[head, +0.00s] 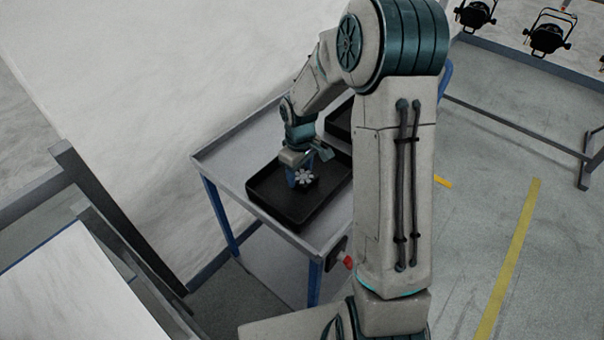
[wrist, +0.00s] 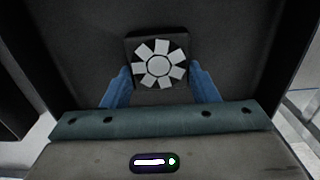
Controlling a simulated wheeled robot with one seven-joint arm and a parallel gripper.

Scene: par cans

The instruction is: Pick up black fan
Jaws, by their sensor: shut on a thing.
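The black fan (wrist: 159,45) is a small dark square with a pale, light-bladed rotor facing up. In the wrist view it sits between the two blue fingers of my gripper (wrist: 160,85), which are shut on its sides. In the head view the fan (head: 304,178) shows at the end of my gripper (head: 303,172), over the black tray (head: 262,198) on the cart. I cannot tell whether the fan touches the tray floor or is just above it.
The grey cart (head: 228,161) has blue legs and carries a second dark tray (head: 341,122) behind the first. A red knob (head: 348,262) sticks out at its front corner. Open floor lies right of my arm.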

